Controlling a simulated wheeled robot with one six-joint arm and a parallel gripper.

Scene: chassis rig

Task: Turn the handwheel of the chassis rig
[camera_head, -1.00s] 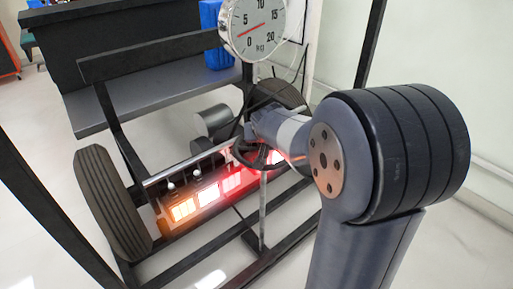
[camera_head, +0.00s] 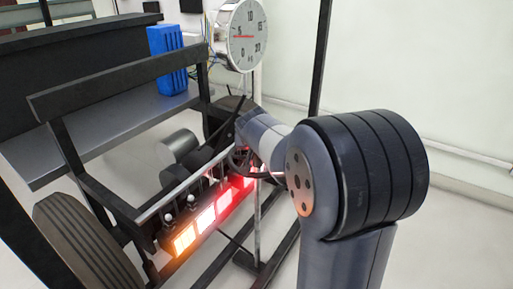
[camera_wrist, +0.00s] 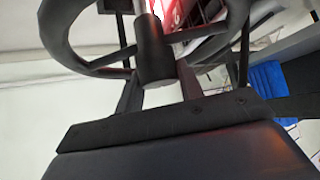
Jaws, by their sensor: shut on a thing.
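The handwheel (camera_head: 240,163) is a dark ring on the chassis rig, left of my forearm in the head view and partly hidden by my wrist. In the wrist view, the handwheel's thick rim (camera_wrist: 70,45) curves across the top, with a dark round hub in its middle. My gripper (camera_wrist: 160,88) shows as dark parts at the bottom and middle of the wrist view. It is shut on the handwheel; the exact contact of the fingertips is hard to make out. In the head view the fingers are hidden behind my wrist.
Lit red and orange lamps (camera_head: 206,221) run along the rig below the handwheel. A tyre (camera_head: 85,245) stands at left. A round dial (camera_head: 241,35), a blue container (camera_head: 166,60) and a grey bench (camera_head: 110,125) are behind. Dark frame bars surround the rig. Open floor lies at right.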

